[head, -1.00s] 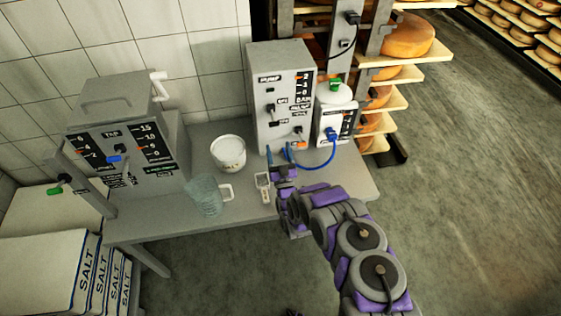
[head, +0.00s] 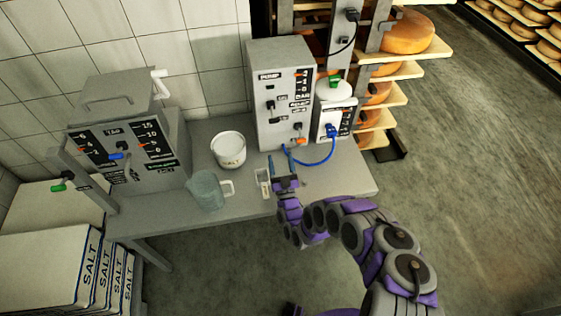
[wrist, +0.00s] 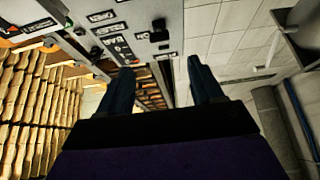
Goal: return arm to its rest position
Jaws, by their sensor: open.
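My gripper (head: 279,165) is open, with its two fingers apart and nothing between them. In the head view it is over the front part of the grey table (head: 235,208), in front of the grey pump box (head: 280,98). My purple and grey arm folds back from it toward the lower right. In the wrist view the gripper (wrist: 160,85) shows its two dark fingers spread, and the pump box panel (wrist: 118,35) is beyond them, upper left.
A white bucket (head: 229,151), a clear jug (head: 207,190) and a small white item (head: 263,183) are left of the gripper. A blue hose (head: 318,162) curves close on its right. The tap box (head: 125,140) and salt bags (head: 60,268) are at left. Cheese shelves (head: 420,60) stand behind; floor at right is clear.

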